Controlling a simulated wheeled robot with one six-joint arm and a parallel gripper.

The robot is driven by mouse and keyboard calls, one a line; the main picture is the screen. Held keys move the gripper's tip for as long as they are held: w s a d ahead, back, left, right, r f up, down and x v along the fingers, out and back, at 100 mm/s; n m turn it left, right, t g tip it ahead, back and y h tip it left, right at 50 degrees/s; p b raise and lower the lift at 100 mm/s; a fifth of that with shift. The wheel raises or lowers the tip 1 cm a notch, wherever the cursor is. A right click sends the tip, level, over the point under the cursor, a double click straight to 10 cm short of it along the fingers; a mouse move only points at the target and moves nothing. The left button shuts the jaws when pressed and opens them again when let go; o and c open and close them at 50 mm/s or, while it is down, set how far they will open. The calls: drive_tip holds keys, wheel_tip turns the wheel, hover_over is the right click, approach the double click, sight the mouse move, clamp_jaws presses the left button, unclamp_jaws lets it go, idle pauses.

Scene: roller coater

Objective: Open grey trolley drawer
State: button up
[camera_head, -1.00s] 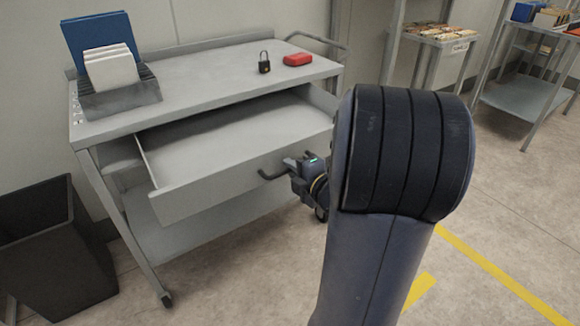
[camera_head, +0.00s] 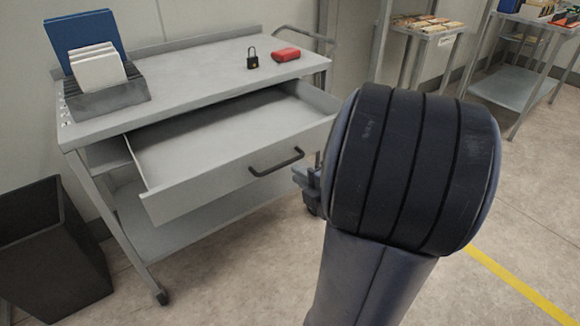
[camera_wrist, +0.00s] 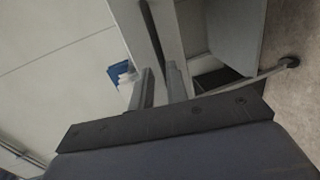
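The grey trolley (camera_head: 190,60) stands at the left in the head view. Its drawer (camera_head: 215,145) is pulled well out, and its inside looks empty. The dark bar handle (camera_head: 277,162) on the drawer front is free of my gripper. My gripper (camera_head: 307,180) is to the right of the handle and slightly lower, apart from it, mostly hidden behind my arm. In the wrist view, the two fingers of my gripper (camera_wrist: 162,78) stand apart with nothing seen between them. A grey panel edge of the trolley passes beyond them.
A dark bin (camera_head: 55,250) stands left. Shelves stand at the back right. The floor around the yellow line (camera_head: 520,285) is clear.

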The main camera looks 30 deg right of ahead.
sight(284, 166)
drive_tip(key=shift+s+r, duration=0.15)
drive_tip(key=shift+s, duration=0.7)
drive_tip(key=shift+s+r, duration=0.1)
drive_tip(key=shift+s, duration=0.7)
drive_tip(key=shift+w, duration=0.15)
drive_tip(key=w, duration=0.3)
drive_tip(key=w+f+b, duration=0.1)
drive_tip(key=w, duration=0.4)
drive_tip(key=shift+w+a+f, duration=0.15)
drive_tip(key=shift+w+f, duration=0.25)
drive_tip(key=shift+w+f+b, duration=0.1)
drive_tip(key=shift+w+b, duration=0.2)
drive_tip(key=shift+w, duration=0.6)
